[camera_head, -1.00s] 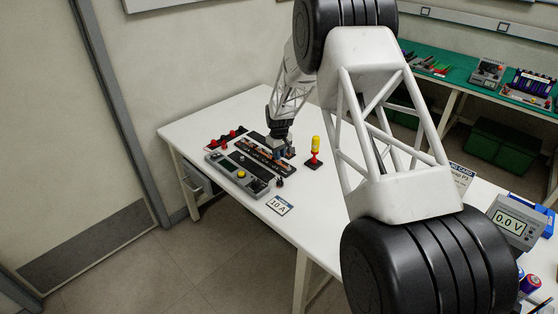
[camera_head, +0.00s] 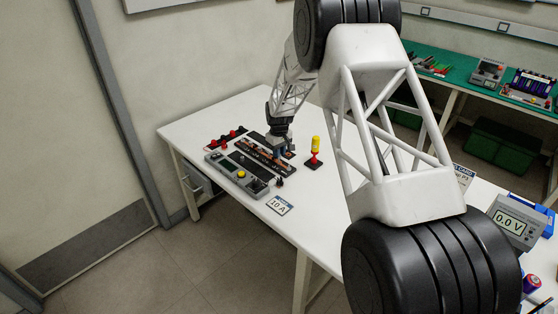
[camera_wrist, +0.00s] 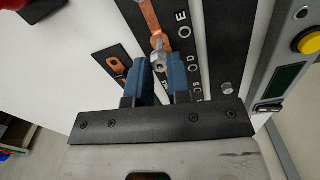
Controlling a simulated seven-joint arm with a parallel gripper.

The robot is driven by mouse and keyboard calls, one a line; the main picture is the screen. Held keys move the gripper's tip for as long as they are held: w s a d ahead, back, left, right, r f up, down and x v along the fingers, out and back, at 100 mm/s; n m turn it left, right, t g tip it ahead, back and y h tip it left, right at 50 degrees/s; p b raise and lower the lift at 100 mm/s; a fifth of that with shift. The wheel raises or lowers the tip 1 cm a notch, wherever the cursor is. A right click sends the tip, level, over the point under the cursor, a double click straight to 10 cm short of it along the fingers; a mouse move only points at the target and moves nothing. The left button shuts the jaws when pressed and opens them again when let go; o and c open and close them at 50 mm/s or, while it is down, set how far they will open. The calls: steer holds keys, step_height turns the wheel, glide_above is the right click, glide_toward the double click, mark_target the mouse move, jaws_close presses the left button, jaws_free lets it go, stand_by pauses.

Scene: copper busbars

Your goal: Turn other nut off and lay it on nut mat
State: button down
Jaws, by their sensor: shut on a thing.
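My gripper (camera_wrist: 160,68) has blue fingers closed on a grey hex nut (camera_wrist: 158,62), which sits between the fingertips in the wrist view. The nut is at the end of a copper busbar (camera_wrist: 151,20) on a black lettered board (camera_wrist: 186,55); whether it is still on its stud, I cannot tell. In the head view my gripper (camera_head: 281,150) is low over the right end of the black board (camera_head: 258,150), and the nut is too small to make out. I cannot tell for sure which mat is the nut mat.
A small dark mat with a copper piece (camera_wrist: 117,65) lies left of the fingers. A grey device with a yellow button (camera_head: 241,174) lies in front of the board. A yellow-and-red post (camera_head: 315,150) stands to the right.

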steer(key=shift+r, duration=1.9)
steer(key=s+a+f+n, duration=0.1)
steer(key=s+n, duration=0.1)
steer(key=s, duration=0.4)
steer(key=s+a+f+n, duration=0.1)
steer(key=s+a+n, duration=0.1)
steer(key=s, duration=0.4)
steer(key=s+a+n, duration=0.1)
steer(key=s+n, duration=0.2)
steer(key=s, duration=0.3)
steer(key=shift+s+a+f+n, duration=0.2)
steer(key=shift+s+f+n, duration=0.1)
steer(key=shift+f, duration=0.1)
steer(key=shift+w, duration=0.1)
glide_above(258, 170)
steer(key=shift+f, duration=0.75)
